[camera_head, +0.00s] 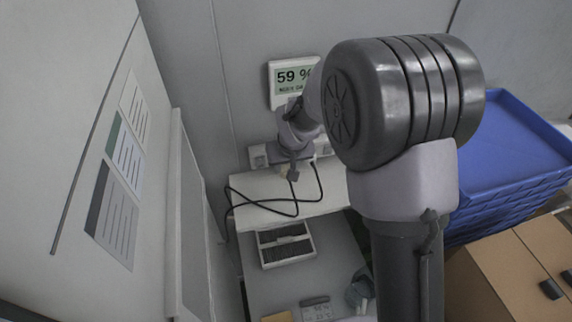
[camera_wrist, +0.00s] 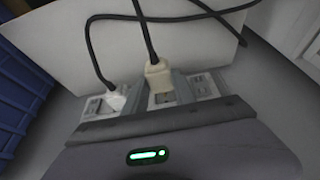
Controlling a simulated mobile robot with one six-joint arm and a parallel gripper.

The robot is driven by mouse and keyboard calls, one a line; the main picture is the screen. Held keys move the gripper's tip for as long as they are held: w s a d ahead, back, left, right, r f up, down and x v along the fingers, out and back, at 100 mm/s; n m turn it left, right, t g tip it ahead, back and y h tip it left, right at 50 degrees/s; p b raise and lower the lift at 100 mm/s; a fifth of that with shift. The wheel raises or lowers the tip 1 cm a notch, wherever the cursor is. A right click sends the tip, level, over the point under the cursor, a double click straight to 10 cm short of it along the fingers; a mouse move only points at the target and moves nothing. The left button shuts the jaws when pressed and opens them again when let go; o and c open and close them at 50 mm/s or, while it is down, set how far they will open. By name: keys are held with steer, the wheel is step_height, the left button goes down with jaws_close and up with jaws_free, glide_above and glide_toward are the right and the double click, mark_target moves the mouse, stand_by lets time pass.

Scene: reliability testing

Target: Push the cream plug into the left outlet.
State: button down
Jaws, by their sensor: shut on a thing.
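The cream plug (camera_wrist: 158,77) is between the two grey fingers of my gripper (camera_wrist: 160,92) in the wrist view, with a black cable coming from its back. My gripper (camera_head: 297,166) is shut on it, close to the wall outlets in the head view. The left outlet (camera_head: 258,156) is a pale unit on the wall, left of my gripper; it appears to be the bare pale unit (camera_wrist: 204,86) right of the plug in the wrist view. The plug's prongs are hidden.
A white plug (camera_wrist: 116,98) with its own black cable sits at the other outlet. Both cables (camera_head: 268,205) loop over a white shelf (camera_head: 325,192). A display (camera_head: 293,78) reading 59 % hangs above. Blue crates (camera_head: 510,190) and cardboard boxes (camera_head: 515,275) stand at right.

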steer(key=shift+w, duration=0.2)
stand_by(0.7)
steer(key=shift+w+a, duration=0.15)
steer(key=shift+w, duration=0.2)
steer(key=shift+w+b, duration=0.3)
stand_by(1.1)
steer(key=shift+w+a, duration=0.1)
steer(key=shift+w, duration=0.25)
steer(key=shift+w+a, duration=0.1)
steer(key=shift+w, duration=0.25)
stand_by(1.2)
